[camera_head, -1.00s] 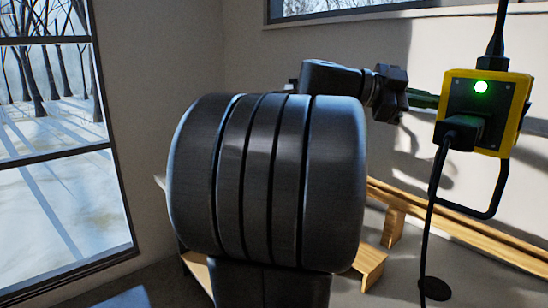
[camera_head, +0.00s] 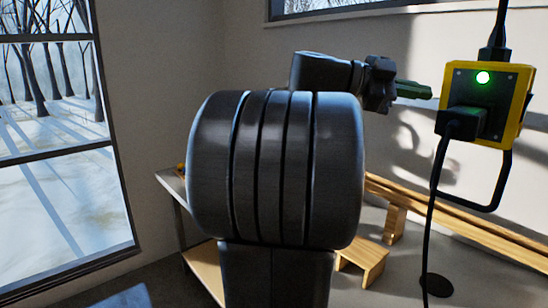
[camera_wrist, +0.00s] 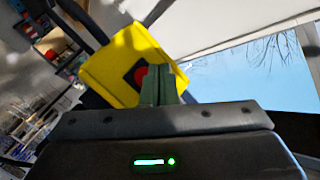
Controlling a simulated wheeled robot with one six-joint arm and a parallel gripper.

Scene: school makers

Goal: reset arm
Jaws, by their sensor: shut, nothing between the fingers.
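My gripper (camera_head: 428,92) is at the upper right in the head view. Its green fingers point right, toward a yellow box (camera_head: 522,98), and a small gap shows between them in the picture. In the wrist view the green fingers (camera_wrist: 160,82) are together with nothing between them. The yellow box (camera_wrist: 103,72) is behind them there, with a round red part (camera_wrist: 141,75) on a dark patch next to the fingertips. My large dark arm link hides the middle.
Black cables run above and below the box, and a black loop (camera_head: 492,208) hangs under it. A bench (camera_head: 400,262) with a wooden rail (camera_head: 450,228) and wooden block (camera_head: 362,262) stands below. A tall window (camera_head: 50,150) is on the left. Air left of my arm looks clear.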

